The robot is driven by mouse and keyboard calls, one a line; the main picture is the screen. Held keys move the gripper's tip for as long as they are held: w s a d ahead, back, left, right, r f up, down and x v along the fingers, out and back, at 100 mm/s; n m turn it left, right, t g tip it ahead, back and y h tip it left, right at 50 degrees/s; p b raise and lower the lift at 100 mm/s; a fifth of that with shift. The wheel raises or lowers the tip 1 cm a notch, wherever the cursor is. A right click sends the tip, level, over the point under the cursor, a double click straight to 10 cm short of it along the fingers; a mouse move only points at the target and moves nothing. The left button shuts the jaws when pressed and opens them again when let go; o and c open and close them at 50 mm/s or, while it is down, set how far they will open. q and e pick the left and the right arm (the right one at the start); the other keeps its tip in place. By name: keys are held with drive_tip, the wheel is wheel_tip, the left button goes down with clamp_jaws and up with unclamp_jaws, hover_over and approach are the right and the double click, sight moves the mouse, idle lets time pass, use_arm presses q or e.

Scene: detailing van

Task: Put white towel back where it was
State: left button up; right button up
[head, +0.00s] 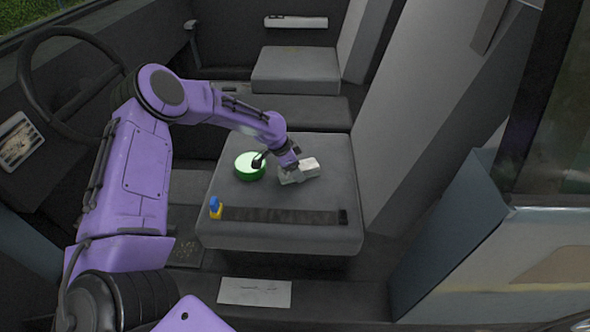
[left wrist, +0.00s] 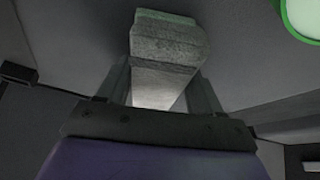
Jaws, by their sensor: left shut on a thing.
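The white towel (head: 308,168) is a small pale folded block at the middle of the grey seat cushion (head: 222,232). My left gripper (head: 292,174) comes down on it from the left and is shut on it. In the left wrist view the towel (left wrist: 163,45) stands between the two fingers (left wrist: 158,88), one finger along each side, and sticks out past the tips. Whether the towel rests on the cushion or hangs just above it, I cannot tell. My right gripper is not in view.
A green-rimmed round tin (head: 249,166) sits just left of the towel. More seats (head: 296,70) lie behind. A steering wheel (head: 65,80) is at left; a paper (head: 255,292) lies below.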

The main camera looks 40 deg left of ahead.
use_arm(q)
drive_tip(key=shift+r, duration=0.1)
drive_tip(key=shift+s+f+b, duration=0.2)
drive_tip(key=shift+f+b, duration=0.15)
drive_tip(key=shift+f, duration=0.15)
drive_tip(key=o, duration=0.8)
drive_tip(key=shift+d, duration=0.1)
drive_tip(key=shift+c, duration=0.2)
drive_tip(key=o, duration=0.4)
drive_tip(key=shift+s+f, duration=0.1)
drive_tip(key=shift+c, duration=0.2)
drive_tip(key=shift+d, duration=0.1)
drive_tip(key=w+p+v, duration=0.1)
drive_tip(key=p+v, duration=0.2)
drive_tip(key=v, duration=1)
drive_tip(key=shift+p, duration=0.3)
